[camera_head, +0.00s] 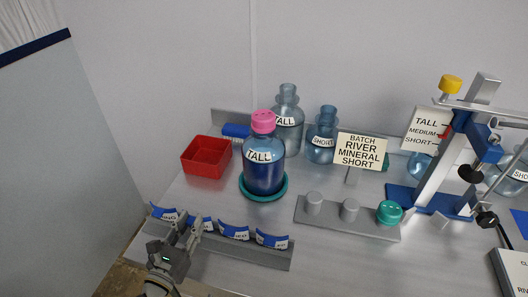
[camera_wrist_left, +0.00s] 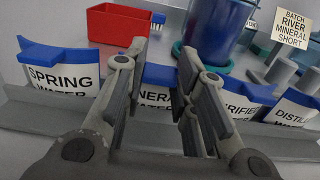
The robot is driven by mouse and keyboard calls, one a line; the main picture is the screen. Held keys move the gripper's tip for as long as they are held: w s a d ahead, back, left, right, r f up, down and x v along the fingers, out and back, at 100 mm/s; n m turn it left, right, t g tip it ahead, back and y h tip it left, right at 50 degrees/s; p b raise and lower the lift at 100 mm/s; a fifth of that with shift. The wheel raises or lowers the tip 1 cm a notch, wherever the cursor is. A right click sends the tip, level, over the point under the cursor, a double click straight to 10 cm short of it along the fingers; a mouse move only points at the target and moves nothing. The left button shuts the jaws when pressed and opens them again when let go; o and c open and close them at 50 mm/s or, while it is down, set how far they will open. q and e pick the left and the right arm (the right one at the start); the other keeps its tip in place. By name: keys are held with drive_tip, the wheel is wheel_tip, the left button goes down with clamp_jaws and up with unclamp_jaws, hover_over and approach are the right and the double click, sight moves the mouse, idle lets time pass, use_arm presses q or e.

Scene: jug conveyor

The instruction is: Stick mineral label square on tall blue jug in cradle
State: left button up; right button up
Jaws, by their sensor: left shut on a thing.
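The tall blue jug (camera_head: 264,176) stands upright in the round teal cradle (camera_head: 247,194), with a pink cap and a TALL tag; its lower part shows in the wrist view (camera_wrist_left: 213,28). My left gripper (camera_head: 189,231) is at the label rack at the front left. Its fingers (camera_wrist_left: 160,75) are shut on the blue-topped mineral label (camera_wrist_left: 157,96), which is partly hidden between them and still at the rack. The spring label (camera_wrist_left: 58,76) is left of it, and the purified label (camera_wrist_left: 240,98) and distilled label (camera_wrist_left: 292,106) are right. My right gripper is not in view.
A red bin (camera_head: 206,156) stands behind the rack (camera_head: 262,253). A batch card (camera_head: 361,150) reads RIVER, MINERAL, SHORT. A grey peg stand (camera_head: 345,222) with a teal cap lies right of the cradle. A blue-based height gauge (camera_head: 433,185) stands farther right.

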use_arm(q)
drive_tip(key=shift+c, duration=0.2)
idle(0.3)
wheel_tip(320, 180, up, 9)
drive_tip(key=p, duration=0.8)
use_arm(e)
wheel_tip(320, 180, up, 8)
use_arm(q)
drive_tip(key=shift+f, duration=0.1)
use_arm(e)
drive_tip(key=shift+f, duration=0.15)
